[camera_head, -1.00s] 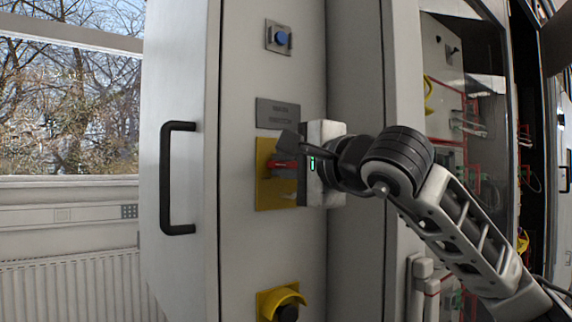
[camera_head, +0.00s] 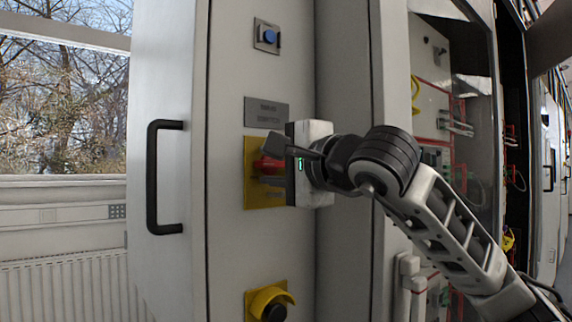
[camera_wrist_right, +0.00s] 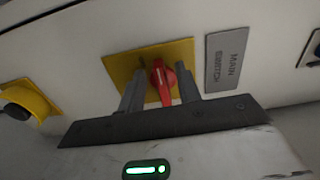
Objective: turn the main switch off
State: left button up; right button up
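The main switch is a red rotary handle (camera_head: 268,166) on a yellow plate (camera_head: 252,192) on the cabinet's narrow grey panel. Its label plate (camera_head: 266,112) is just above; in the right wrist view the label (camera_wrist_right: 227,60) reads MAIN SWITCH. The handle lies roughly across the panel. My right gripper (camera_head: 274,155) is at the switch and partly hides it. In the right wrist view its two fingers (camera_wrist_right: 160,90) stand apart on either side of the red handle (camera_wrist_right: 163,82); a firm grip is not visible. My left gripper is not in view.
A blue push button (camera_head: 269,37) sits above the label. A yellow-shrouded black button (camera_head: 270,301) sits below the switch. A black door handle (camera_head: 154,178) sticks out on the left. Open cabinets with wiring (camera_head: 455,125) are on the right.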

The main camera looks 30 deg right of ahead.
jog(key=s+d+b, duration=0.1)
jog(key=s+b, duration=0.2)
jog(key=s, duration=1.3)
jog(key=shift+w+d, duration=0.1)
